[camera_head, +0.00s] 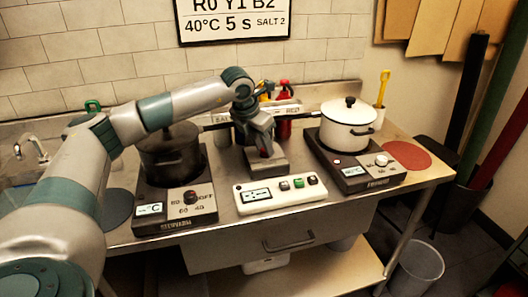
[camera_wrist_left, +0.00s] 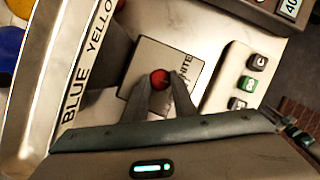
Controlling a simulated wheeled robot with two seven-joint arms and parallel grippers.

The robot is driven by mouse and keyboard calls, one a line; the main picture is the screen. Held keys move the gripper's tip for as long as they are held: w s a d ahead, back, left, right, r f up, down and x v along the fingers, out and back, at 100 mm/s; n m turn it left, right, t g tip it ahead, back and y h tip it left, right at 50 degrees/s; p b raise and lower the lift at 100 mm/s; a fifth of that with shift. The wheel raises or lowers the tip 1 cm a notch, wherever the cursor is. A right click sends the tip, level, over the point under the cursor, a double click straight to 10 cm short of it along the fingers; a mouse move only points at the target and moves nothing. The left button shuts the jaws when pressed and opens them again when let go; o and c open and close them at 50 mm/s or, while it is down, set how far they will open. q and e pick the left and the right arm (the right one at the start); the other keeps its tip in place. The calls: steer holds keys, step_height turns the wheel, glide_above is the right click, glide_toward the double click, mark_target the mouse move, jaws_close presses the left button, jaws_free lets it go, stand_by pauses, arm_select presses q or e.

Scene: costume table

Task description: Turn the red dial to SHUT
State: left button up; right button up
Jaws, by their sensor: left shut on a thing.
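The red dial (camera_wrist_left: 160,78) sits on a small grey plate-like box (camera_wrist_left: 140,62) in the left wrist view. My left gripper (camera_wrist_left: 162,84) points down at it, with one fingertip on each side, shut on the dial. In the head view the same box (camera_head: 268,165) stands mid-table, and my left gripper (camera_head: 264,151) covers most of the dial. Lettering beside the dial is partly hidden by a finger, and I cannot read which mark the dial points to. My right gripper is not in view.
A hot plate with a dark pot (camera_head: 170,155) stands left; another with a white pot (camera_head: 346,128) stands right. A white panel with buttons (camera_head: 280,193) lies in front of the box. A labelled rack (camera_wrist_left: 82,80) and a red bottle (camera_head: 284,115) stand behind.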

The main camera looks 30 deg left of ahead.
arm_select(q)
steer(key=shift+a+m+h+b, duration=0.1)
steer(key=shift+m+h+b, duration=0.2)
steer(key=shift+m, duration=0.5)
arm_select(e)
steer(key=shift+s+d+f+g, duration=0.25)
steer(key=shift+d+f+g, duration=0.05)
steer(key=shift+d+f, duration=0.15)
arm_select(q)
steer(key=o, duration=1)
steer(key=shift+o, duration=0.2)
steer(key=shift+r, duration=0.1)
steer(key=shift+s+a+r, duration=0.1)
steer(key=shift+s+r, duration=0.05)
steer(key=shift+r, duration=0.3)
steer(key=b+v, duration=0.2)
steer(key=v, duration=1.4)
steer(key=shift+r, duration=0.2)
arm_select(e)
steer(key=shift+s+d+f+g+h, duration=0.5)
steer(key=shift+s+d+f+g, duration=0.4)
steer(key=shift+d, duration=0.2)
